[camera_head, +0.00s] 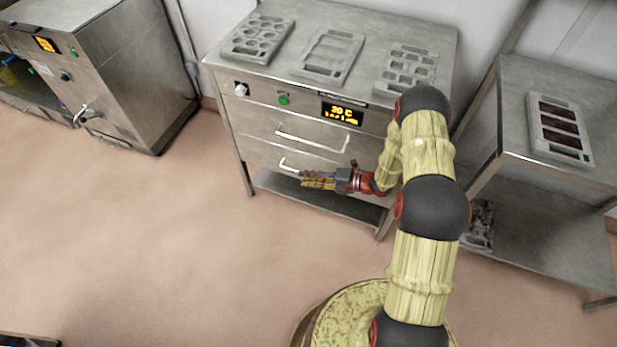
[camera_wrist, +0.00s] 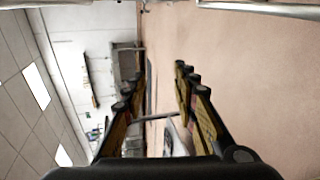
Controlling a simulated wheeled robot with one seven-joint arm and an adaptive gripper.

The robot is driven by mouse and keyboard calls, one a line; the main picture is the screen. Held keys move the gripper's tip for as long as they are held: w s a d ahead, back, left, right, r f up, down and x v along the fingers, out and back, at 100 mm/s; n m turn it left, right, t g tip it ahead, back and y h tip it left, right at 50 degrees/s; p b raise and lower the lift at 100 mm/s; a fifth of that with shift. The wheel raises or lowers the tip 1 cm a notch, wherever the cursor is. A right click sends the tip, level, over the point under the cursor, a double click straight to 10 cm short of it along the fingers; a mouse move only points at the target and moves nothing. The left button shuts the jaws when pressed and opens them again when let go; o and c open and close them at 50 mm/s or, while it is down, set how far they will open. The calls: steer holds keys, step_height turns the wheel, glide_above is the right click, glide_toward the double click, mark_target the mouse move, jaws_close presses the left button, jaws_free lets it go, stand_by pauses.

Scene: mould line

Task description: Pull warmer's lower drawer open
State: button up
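The warmer (camera_head: 262,118) is a steel cabinet on legs with a lit orange display and two drawers. The upper drawer's bar handle (camera_head: 310,141) is in plain view. The lower drawer's bar handle (camera_head: 285,165) shows at its left end; the rest is hidden behind my gripper. Both drawers look closed. My gripper (camera_head: 305,182) lies in front of the lower drawer, pointing left along its face. In the wrist view my gripper (camera_wrist: 157,88) has its fingers wide apart with nothing seen held between them. I cannot tell whether it touches the handle.
Three mould trays (camera_head: 258,38) lie on the warmer's top. A low shelf (camera_head: 310,196) runs beneath the drawers. A steel table (camera_head: 515,80) with a mould tray (camera_head: 560,130) stands at right. Another steel machine (camera_head: 120,75) stands at left. The floor in front (camera_head: 180,240) is clear.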

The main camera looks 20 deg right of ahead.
steer(key=w+d+f+m+t+h, duration=0.3)
steer(key=d+f+m+t, duration=0.3)
steer(key=f+m, duration=0.5)
steer(key=shift+m+g+h, duration=0.3)
steer(key=shift+m+g, duration=0.1)
steer(key=shift+g, duration=0.1)
steer(key=b+x, duration=0.1)
steer(key=x, duration=0.1)
steer(key=b+x, duration=0.1)
steer(key=x, duration=0.1)
steer(key=b+x, duration=0.1)
steer(key=x, duration=0.1)
steer(key=shift+w+d+f, duration=0.15)
steer(key=shift+d+f, duration=0.15)
steer(key=shift+d, duration=0.1)
steer(key=shift+w+a, duration=0.4)
steer(key=shift+w, duration=0.15)
steer(key=shift+c, duration=0.4)
jaws_close()
